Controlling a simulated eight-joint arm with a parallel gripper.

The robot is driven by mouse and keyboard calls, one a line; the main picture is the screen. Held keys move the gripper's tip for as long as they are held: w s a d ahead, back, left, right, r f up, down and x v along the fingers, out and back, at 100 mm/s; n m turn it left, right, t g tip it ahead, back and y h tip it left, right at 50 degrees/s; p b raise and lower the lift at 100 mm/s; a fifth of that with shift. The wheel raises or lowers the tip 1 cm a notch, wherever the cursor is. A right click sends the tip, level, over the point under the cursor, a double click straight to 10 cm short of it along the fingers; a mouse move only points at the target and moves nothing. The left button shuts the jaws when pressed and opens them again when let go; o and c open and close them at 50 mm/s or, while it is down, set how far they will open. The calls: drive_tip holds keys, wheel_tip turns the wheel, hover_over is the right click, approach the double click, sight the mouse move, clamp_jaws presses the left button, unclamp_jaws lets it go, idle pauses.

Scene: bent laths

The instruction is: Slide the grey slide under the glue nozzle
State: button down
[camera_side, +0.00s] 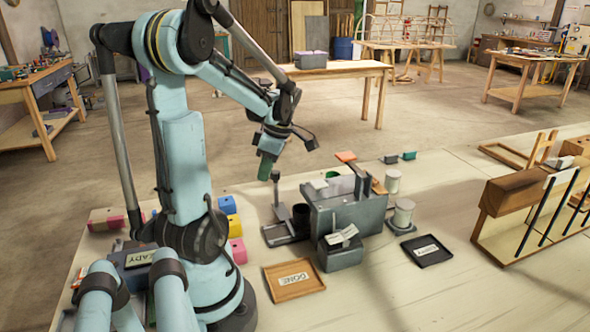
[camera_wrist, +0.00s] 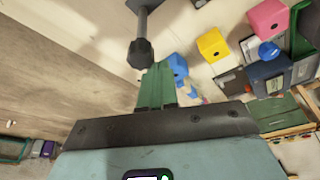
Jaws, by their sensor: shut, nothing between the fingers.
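My gripper (camera_side: 266,170) has green fingers pointing down, pressed together with nothing between them. In the side view it hangs above the workbench, close to the top of a dark upright post (camera_side: 277,200) on a flat grey base (camera_side: 278,236). In the wrist view my gripper (camera_wrist: 157,80) is close below a dark many-sided knob on a grey rod (camera_wrist: 140,52), in the picture; touching cannot be told. I cannot tell which part is the glue nozzle or the grey slide; no slide stands out clearly.
A grey box-like block (camera_side: 345,208) with loose pieces on top stands right of the post. A brown tray marked DONE (camera_side: 293,293) and a black tray (camera_side: 427,261) lie in front. Coloured blocks (camera_side: 228,204) sit at left. A wooden rack (camera_side: 512,192) is at far right.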

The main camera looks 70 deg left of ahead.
sight(279, 172)
drive_tip(key=shift+w, duration=1.85)
drive_tip(key=shift+s, duration=0.65)
drive_tip(key=shift+r, duration=3.05)
drive_tip(key=w+d+m+t, duration=0.1)
drive_tip(key=w+d+m, duration=0.1)
drive_tip(key=d+m, duration=0.2)
drive_tip(key=w+d+m+t, duration=0.2)
drive_tip(key=d+m, duration=0.2)
drive_tip(key=m, duration=0.1)
drive_tip(key=w+d+m+t+y, duration=0.1)
drive_tip(key=w+d+m, duration=0.2)
drive_tip(key=m, duration=0.1)
drive_tip(key=shift+d+f+m+t, duration=0.3)
drive_tip(key=shift+d+f, duration=0.05)
drive_tip(key=shift+d, duration=0.05)
drive_tip(key=w+d+m+t+h, duration=0.1)
drive_tip(key=d+m+t, duration=0.1)
drive_tip(key=d+m, duration=0.5)
drive_tip(key=w+d+f+m+t+h, duration=0.1)
drive_tip(key=d+m+t, duration=0.2)
drive_tip(key=d+m, duration=0.5)
drive_tip(key=shift+w+d+f+m+t+h, duration=0.15)
drive_tip(key=shift+d+f+m+t+h, duration=0.15)
drive_tip(key=shift+m, duration=0.4)
